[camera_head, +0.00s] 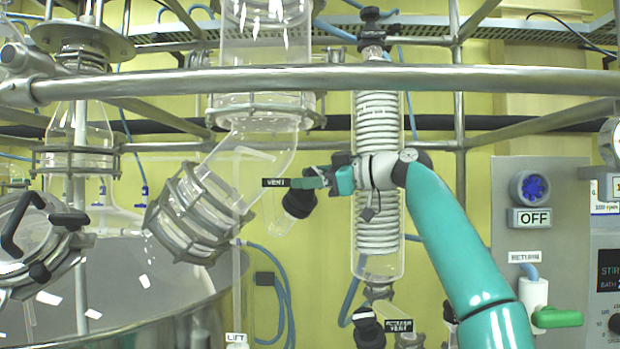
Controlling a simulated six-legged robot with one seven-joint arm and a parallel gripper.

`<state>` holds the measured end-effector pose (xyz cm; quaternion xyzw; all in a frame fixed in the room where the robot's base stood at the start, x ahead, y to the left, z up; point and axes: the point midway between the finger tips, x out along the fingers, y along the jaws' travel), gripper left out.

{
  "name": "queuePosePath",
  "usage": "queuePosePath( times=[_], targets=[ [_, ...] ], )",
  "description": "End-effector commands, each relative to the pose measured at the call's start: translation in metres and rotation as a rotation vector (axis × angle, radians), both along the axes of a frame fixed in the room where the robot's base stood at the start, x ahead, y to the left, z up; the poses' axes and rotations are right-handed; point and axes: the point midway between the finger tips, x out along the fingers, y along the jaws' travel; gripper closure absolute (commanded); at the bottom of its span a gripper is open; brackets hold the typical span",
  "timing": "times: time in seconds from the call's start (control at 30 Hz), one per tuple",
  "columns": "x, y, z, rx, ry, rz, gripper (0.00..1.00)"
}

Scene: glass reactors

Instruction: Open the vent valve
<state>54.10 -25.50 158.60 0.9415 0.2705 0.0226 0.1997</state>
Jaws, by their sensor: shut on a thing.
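The vent valve (298,204) is a dark fitting on a short glass side arm in the middle of the view, beside a black VENT label (275,182). A dark green handle (308,183) lies about level above it and points right. My gripper (328,178) reaches in from the right and is shut on the handle's right end. The fingertips partly cover that end, so the exact grip is hard to see.
A coiled glass condenser (378,130) stands close behind my wrist. A steel rail (330,78) crosses above. A large glass elbow with a clamped flange (195,215) is at left. A control panel (540,230) with a green RETURN handle (557,317) stands at right.

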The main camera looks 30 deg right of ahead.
Motion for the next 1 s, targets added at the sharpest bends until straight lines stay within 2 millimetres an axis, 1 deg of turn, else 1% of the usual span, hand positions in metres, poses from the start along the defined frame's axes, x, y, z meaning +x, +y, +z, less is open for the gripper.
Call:
queuePosePath(
  times=[0.57, 1.0],
  targets=[
    [-0.0001, 0.0016, -0.0008, -0.073, -0.009, 0.076, 0.78],
    [-0.0005, 0.0009, -0.0011, -0.091, -0.011, 0.092, 0.78]
  ],
)
